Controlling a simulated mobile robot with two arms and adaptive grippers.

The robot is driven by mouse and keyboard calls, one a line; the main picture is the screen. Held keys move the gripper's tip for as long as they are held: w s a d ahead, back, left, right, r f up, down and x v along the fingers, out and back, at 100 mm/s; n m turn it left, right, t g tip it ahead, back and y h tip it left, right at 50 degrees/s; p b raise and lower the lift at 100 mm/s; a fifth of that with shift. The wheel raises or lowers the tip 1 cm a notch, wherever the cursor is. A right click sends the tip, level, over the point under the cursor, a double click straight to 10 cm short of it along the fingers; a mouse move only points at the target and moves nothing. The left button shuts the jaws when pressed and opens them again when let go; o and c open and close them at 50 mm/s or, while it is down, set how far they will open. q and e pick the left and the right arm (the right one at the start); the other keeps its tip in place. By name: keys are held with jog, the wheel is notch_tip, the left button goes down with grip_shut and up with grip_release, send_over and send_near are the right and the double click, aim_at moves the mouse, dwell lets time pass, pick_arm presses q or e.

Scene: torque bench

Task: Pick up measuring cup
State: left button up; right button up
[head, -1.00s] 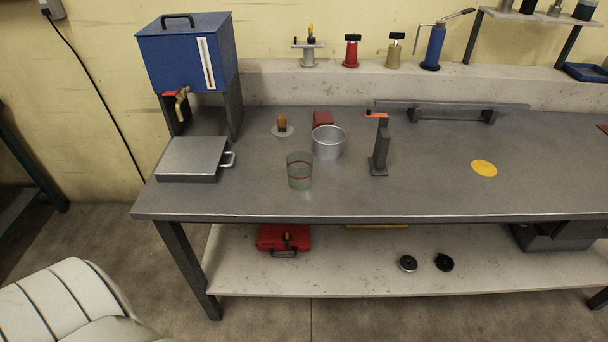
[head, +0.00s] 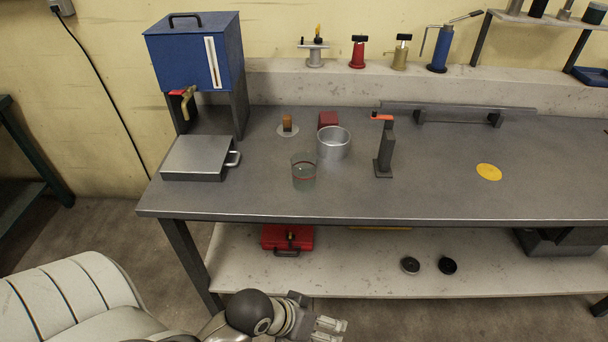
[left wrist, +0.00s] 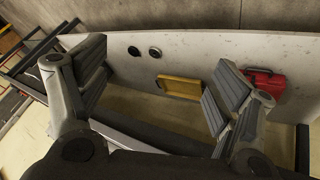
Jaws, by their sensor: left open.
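The measuring cup (head: 304,172) is a clear greenish beaker with a red line round it. It stands upright on the metal bench near the front edge, left of centre, beside a silver metal pot (head: 333,143). My left gripper (head: 332,328) is at the bottom of the head view, in front of the bench and below its top, well apart from the cup. In the left wrist view its two fingers (left wrist: 155,85) are spread with nothing between them. The cup does not show in the left wrist view. My right gripper is not in view.
The bench top (head: 420,190) has free room right of the cup. A dark post with an orange top (head: 384,150) stands right of the pot. A flat metal box (head: 195,160) lies left. The lower shelf holds a red case (head: 287,239) and black discs (head: 410,265).

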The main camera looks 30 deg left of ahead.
aim_at(301, 177)
pick_arm(q)
jog(key=w+d+r+n+t+h, duration=0.1)
jog(key=w+r+n+t+h, duration=0.3)
jog(key=w+r+n+t, duration=0.7)
jog(key=w+a+n+y, duration=0.2)
jog(key=a+n+y, duration=0.1)
jog(key=a+n, duration=0.3)
jog(key=w+a+n+y, duration=0.3)
jog(key=a+n, duration=0.4)
jog(key=n, duration=0.4)
jog(key=w+a+n+y, duration=0.3)
jog(key=a+n+y, duration=0.2)
jog(key=a+n, duration=0.2)
jog(key=shift+a+f+n+t, duration=0.2)
jog(key=shift+n+t, duration=0.2)
jog(key=shift+n, duration=0.6)
jog(key=shift+y, duration=0.3)
jog(key=x, duration=0.4)
jog(key=shift+w+a+p, duration=0.15)
jog(key=shift+w+p, duration=0.1)
jog(key=shift+p, duration=0.05)
jog(key=shift+x, duration=0.85)
jog(key=x, duration=0.4)
jog(key=shift+a+r, duration=0.15)
jog(key=shift+a, duration=0.25)
jog(key=c, duration=1.1)
